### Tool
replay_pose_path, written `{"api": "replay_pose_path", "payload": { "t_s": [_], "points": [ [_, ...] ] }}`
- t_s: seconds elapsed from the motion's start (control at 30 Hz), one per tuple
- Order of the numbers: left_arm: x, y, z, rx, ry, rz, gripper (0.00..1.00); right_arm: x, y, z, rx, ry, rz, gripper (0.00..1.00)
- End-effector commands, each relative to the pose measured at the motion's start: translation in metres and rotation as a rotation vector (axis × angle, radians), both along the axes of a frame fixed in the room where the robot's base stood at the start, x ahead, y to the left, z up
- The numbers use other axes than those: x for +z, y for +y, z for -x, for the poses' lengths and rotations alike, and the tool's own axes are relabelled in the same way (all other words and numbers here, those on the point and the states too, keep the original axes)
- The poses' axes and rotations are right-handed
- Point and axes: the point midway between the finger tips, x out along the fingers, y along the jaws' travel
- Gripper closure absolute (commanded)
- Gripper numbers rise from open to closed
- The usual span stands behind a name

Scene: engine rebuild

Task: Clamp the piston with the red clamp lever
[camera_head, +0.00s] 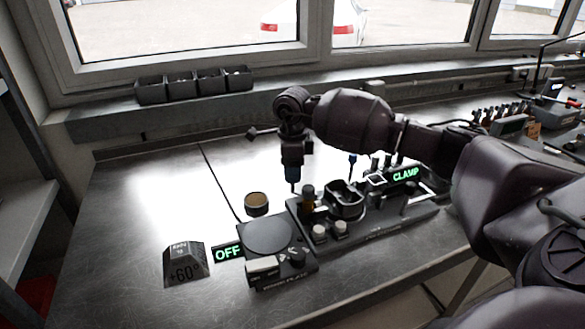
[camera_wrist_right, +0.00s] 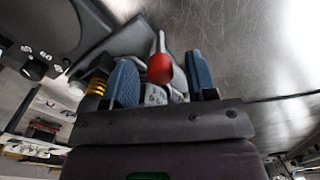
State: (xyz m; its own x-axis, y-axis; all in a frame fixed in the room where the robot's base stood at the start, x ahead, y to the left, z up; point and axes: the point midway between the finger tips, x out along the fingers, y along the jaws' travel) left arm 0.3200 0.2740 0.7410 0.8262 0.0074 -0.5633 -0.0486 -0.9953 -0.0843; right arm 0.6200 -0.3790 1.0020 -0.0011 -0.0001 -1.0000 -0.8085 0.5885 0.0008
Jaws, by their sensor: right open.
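In the right wrist view, the red ball knob (camera_wrist_right: 159,68) of the clamp lever (camera_wrist_right: 161,42) lies between the two blue fingertips of my right gripper (camera_wrist_right: 163,80). The fingers are apart, with gaps on both sides of the knob. In the head view, my right gripper (camera_head: 292,184) points down at the left end of the black fixture (camera_head: 385,224); the red knob is hidden there. A dark rounded part (camera_head: 345,200) sits in the fixture, but I cannot tell whether it is the piston. The fixture's sign (camera_head: 405,174) reads CLAMP. My left gripper is out of view.
A hot plate (camera_head: 268,236) with an OFF sign (camera_head: 228,252) stands left of the fixture. A tan-topped round piece (camera_head: 256,203) and a +60° block (camera_head: 185,264) lie on the metal bench. Black bins (camera_head: 194,86) stand on the sill. The bench's left side is clear.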

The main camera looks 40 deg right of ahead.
Motion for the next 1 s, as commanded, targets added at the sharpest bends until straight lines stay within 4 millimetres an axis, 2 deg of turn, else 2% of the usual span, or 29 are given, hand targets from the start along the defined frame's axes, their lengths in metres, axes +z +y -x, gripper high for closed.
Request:
{"api": "replay_pose_path", "payload": {
  "t_s": [0.23,0.57,0.83,1.0],
  "points": [
    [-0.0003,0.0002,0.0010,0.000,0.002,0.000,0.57,-0.0005,0.0001,-0.0001,0.000,0.000,0.000,0.48],
    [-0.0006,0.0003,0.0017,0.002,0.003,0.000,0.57,-0.0003,0.0002,0.0000,0.000,0.000,0.000,0.97],
    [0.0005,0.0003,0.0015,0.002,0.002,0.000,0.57,0.0005,-0.0008,-0.0006,-0.025,-0.001,0.000,0.98],
    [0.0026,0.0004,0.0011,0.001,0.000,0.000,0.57,0.0017,-0.0039,-0.0020,-0.099,-0.001,0.000,0.98]
  ]
}}
